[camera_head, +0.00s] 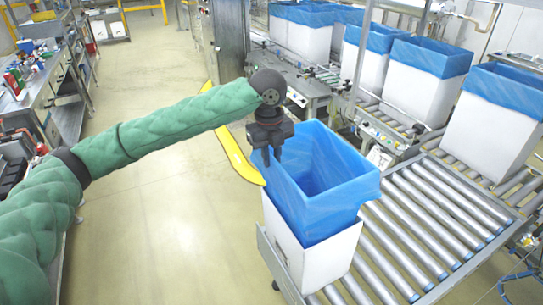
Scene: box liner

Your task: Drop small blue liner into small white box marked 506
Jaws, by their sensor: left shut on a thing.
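The white box (312,258) stands upright on the roller conveyor in front of me. No marking can be read on it. The blue liner (333,212) is inside the box, and its upper part stands above the rim and hangs over the outside. Its top is open and its floor is in shadow. My left gripper (272,158) points down at the liner's far left edge and is shut on the liner there. The fingertips partly hide the pinched edge. My right gripper is not in view.
The roller conveyor (425,222) is free to the right of the box. Several other white boxes with blue liners stand behind, such as one at the far right (490,135). A yellow curved rail (240,160) runs just left of my gripper. A cluttered workbench (50,85) is at left.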

